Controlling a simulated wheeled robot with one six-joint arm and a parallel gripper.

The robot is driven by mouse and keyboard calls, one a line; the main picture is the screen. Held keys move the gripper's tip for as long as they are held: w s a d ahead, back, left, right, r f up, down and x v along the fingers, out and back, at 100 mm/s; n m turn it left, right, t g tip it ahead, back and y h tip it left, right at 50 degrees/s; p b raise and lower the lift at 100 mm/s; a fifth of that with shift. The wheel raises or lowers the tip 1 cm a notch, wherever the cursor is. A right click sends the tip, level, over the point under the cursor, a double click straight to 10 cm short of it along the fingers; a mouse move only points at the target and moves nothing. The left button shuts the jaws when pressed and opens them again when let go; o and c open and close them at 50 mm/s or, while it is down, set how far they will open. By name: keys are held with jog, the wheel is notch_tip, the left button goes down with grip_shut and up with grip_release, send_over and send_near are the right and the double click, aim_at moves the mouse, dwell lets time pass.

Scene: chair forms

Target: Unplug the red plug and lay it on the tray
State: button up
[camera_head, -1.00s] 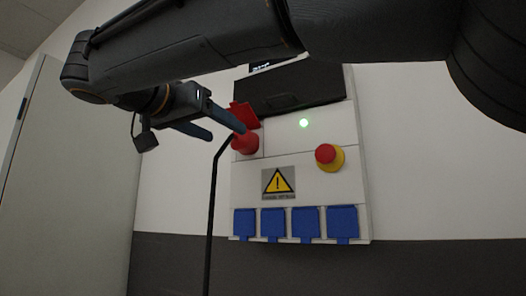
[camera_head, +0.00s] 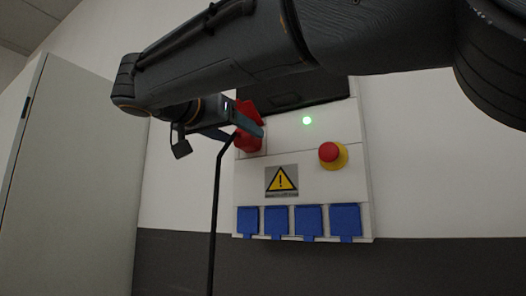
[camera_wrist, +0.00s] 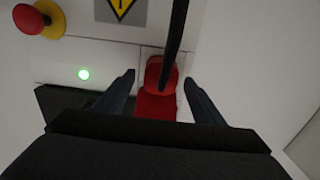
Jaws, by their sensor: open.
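The red plug (camera_head: 246,141) sits in a socket at the upper left of the white wall panel, with a black cable hanging down from it. In the wrist view the red plug (camera_wrist: 157,72) lies between my two fingers, with the cable crossing in front of it. My gripper (camera_head: 250,131) is open at the plug; in the wrist view my gripper (camera_wrist: 158,76) has a finger on each side with gaps to the plug. The raised red socket lid (camera_wrist: 155,106) is beside the plug. No tray is in view.
The white panel (camera_head: 353,203) also carries a red and yellow emergency button (camera_head: 333,155), a warning sign (camera_head: 282,181), a green light (camera_head: 307,121) and several blue socket covers (camera_head: 309,221). A tall grey cabinet (camera_head: 75,180) stands at the left.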

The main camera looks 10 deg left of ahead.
jog(key=shift+b+x, duration=0.45)
jog(key=shift+x, duration=1)
jog(key=shift+f, duration=0.1)
jog(key=shift+b, duration=0.85)
jog(key=c, duration=1.4)
jog(key=shift+s, duration=0.1)
jog(key=shift+a, duration=0.1)
jog(key=shift+b+v, duration=0.6)
jog(key=shift+v, duration=2.3)
jog(key=shift+s, duration=0.15)
